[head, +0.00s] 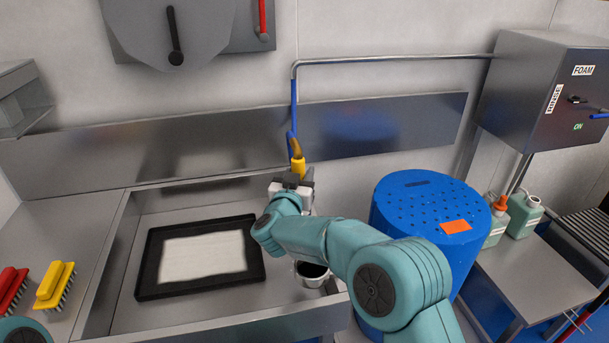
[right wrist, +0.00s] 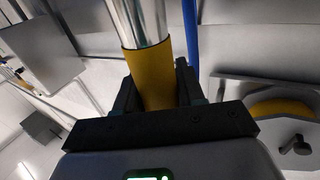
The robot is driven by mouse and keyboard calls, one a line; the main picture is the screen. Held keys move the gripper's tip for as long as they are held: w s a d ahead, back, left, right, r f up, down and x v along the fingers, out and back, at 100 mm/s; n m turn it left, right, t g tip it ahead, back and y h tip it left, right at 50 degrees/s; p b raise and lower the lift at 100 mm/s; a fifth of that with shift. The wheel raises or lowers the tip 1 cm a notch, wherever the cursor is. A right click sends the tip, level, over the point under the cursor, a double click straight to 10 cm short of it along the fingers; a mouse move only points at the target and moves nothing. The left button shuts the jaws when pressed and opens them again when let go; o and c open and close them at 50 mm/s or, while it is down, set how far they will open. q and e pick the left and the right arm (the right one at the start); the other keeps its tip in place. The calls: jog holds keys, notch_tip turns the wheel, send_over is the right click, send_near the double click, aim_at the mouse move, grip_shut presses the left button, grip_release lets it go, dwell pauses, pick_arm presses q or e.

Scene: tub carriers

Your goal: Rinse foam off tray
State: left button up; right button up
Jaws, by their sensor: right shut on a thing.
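A black tray (head: 145,283) lies flat in the steel sink, with a white sheet of foam (head: 203,257) covering most of its inside. My right gripper (head: 298,177) is shut on the yellow grip of a spray lance (head: 297,150), above the sink's back right part and to the right of the tray. In the right wrist view the yellow grip (right wrist: 150,75) sits between the fingers, with a bright metal tube beyond it. A blue hose (head: 293,105) runs up from the lance to a wall pipe. My left gripper is out of view.
A wall box (head: 545,85) labelled FOAM and RINSE has a knob (head: 577,99). A blue drum (head: 420,192) stands right of the sink. Red (head: 12,288) and yellow (head: 54,285) brushes lie left. A small metal cup (head: 312,282) is partly behind my right arm.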

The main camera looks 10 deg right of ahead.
jog(key=w+p, duration=0.6)
jog(key=w, duration=0.3)
jog(key=shift+f, duration=0.2)
jog(key=shift+w, duration=0.1)
